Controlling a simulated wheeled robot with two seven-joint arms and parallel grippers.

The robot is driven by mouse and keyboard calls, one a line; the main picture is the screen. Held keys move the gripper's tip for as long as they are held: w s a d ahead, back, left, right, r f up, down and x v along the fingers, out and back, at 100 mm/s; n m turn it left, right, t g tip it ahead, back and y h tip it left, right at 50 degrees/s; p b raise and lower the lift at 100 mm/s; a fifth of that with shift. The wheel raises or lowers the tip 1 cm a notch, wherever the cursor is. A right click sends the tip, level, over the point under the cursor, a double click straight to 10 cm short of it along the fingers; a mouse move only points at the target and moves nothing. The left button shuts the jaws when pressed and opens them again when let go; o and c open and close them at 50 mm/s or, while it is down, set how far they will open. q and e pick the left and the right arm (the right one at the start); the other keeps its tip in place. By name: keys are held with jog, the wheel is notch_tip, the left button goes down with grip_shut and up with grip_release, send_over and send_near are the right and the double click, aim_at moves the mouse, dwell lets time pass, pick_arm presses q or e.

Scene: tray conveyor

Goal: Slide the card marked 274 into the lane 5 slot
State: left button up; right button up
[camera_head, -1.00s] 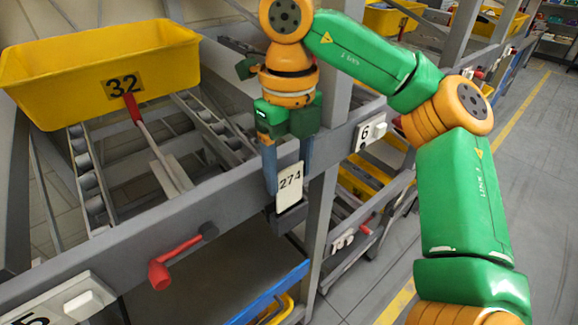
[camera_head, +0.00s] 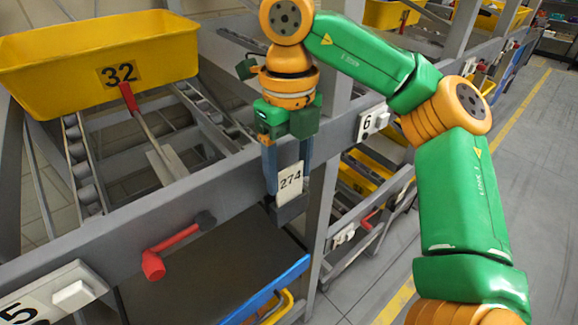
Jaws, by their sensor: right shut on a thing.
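The white card marked 274 (camera_head: 290,181) is upright between the fingers of my right gripper (camera_head: 287,178), which is shut on it. The card's lower end is at a dark grey holder (camera_head: 289,210) on the front rail; whether it sits inside that holder or in front of it I cannot tell. The lane 5 plate (camera_head: 45,296), with a white block on it, is on the rail at the lower left, cut by the picture edge. A lane 6 plate (camera_head: 371,121) is on the right. My left gripper is not in view.
A yellow tray marked 32 (camera_head: 60,62) rests on the rollers at the upper left. A red handle (camera_head: 172,250) juts from the rail between the lane 5 plate and my right gripper. A dark shelf with a blue edge (camera_head: 265,290) lies below. The floor at right is clear.

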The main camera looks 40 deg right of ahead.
jog(key=shift+f+b, duration=0.9)
jog(key=shift+f, duration=0.2)
jog(key=o, duration=1.4)
notch_tip(320, 180, up, 7)
jog(key=p, duration=0.3)
jog(key=shift+f+p, duration=0.2)
jog(key=shift+p, duration=0.1)
jog(key=shift+r, duration=0.4)
jog(key=shift+f, duration=0.1)
